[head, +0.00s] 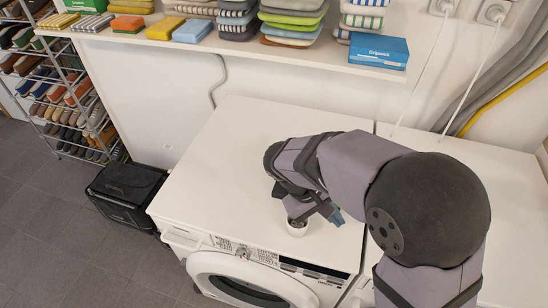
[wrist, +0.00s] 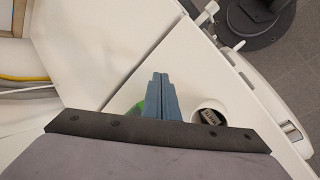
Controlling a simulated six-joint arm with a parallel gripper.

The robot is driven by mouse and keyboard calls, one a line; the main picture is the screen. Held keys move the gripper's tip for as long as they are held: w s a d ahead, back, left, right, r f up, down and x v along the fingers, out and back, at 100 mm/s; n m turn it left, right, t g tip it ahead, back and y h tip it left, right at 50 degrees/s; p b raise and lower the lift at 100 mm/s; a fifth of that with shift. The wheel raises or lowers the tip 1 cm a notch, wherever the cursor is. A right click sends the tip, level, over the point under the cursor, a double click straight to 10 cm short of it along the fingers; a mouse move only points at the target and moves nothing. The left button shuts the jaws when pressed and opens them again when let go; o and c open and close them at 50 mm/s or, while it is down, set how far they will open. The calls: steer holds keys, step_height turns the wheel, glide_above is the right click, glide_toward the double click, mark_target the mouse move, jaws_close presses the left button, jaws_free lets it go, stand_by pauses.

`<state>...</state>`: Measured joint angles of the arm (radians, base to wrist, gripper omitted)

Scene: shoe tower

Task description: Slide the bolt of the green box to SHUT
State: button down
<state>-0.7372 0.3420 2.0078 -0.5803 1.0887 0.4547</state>
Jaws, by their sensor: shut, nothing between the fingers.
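My gripper (head: 337,217) is low over the white washing machine top, near its front edge. In the wrist view its blue fingers (wrist: 161,96) are pressed together with nothing between them. A bright green thing (wrist: 136,109) shows just left of the fingers; most of it is hidden behind them, and I cannot tell whether it is the box to be bolted. A green box (head: 88,5) with white marks lies on the shelf at the top left, cut by the frame edge. No bolt can be made out in either view.
A white cup (head: 296,230) stands on the machine top (head: 215,150) beside my gripper; in the wrist view the cup (wrist: 226,117) holds something dark with a light label. A blue box (head: 378,52) and folded cloths sit on the shelf. The machine top's left part is clear.

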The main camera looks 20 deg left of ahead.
steer(key=shift+n+t, duration=0.6)
steer(key=a, duration=0.1)
steer(key=a+f, duration=0.1)
steer(key=w+a+b, duration=0.1)
steer(key=a, duration=0.1)
steer(key=shift+f, duration=0.25)
steer(key=w+a+r+n+t+b, duration=0.1)
steer(key=a+r+n+t+b, duration=0.1)
steer(key=a+t, duration=0.4)
steer(key=w+a+r+n+t+b, duration=0.1)
steer(key=a+r+t+b, duration=0.3)
steer(key=a, duration=1.2)
steer(key=shift+r+n+t+y+b, duration=0.3)
steer(key=shift+n+t+b, duration=0.45)
steer(key=shift+t, duration=0.45)
steer(key=shift+w, duration=0.1)
steer(key=s+d+p+x, duration=0.1)
steer(key=p+x, duration=0.3)
steer(key=x, duration=0.8)
steer(key=shift+w+d+f, duration=0.35)
steer(key=shift+d, duration=0.5)
